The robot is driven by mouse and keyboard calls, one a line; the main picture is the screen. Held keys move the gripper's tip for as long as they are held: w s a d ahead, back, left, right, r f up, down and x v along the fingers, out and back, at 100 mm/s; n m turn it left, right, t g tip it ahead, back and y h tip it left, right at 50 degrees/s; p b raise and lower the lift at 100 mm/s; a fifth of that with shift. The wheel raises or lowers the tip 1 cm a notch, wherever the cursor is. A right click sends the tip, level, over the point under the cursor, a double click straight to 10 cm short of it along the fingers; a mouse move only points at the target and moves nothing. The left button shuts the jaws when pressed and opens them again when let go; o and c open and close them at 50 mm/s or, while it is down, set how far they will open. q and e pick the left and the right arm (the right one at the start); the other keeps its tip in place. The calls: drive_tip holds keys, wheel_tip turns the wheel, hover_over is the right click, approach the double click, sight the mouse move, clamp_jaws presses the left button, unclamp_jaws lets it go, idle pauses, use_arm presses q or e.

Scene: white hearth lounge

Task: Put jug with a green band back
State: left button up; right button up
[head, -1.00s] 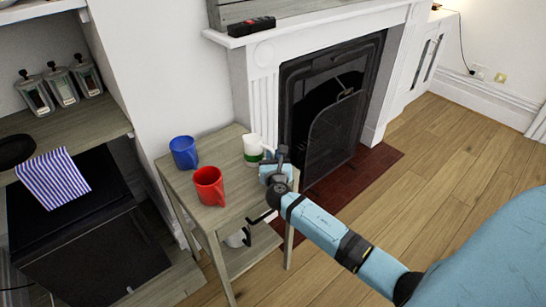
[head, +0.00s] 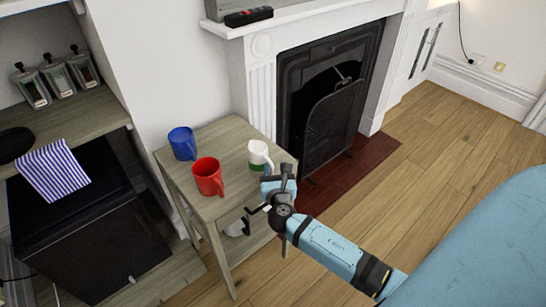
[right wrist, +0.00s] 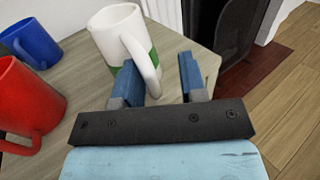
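The white jug with a green band (head: 260,156) stands upright on the small wooden side table (head: 226,133), near its right edge. Its handle points toward my right gripper. My right gripper (head: 276,184) is at the table's right corner in the head view. I cannot tell whether a finger touches the handle. My left gripper is not in view.
A red mug (head: 207,177) and a blue mug (head: 182,143) stand left of the jug on the same table. The fireplace (head: 325,105) is behind to the right. Open floor (head: 440,150) lies at the right.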

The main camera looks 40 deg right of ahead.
drive_tip(key=shift+v, duration=0.85)
drive_tip(key=o, duration=1.2)
drive_tip(key=shift+c, duration=0.2)
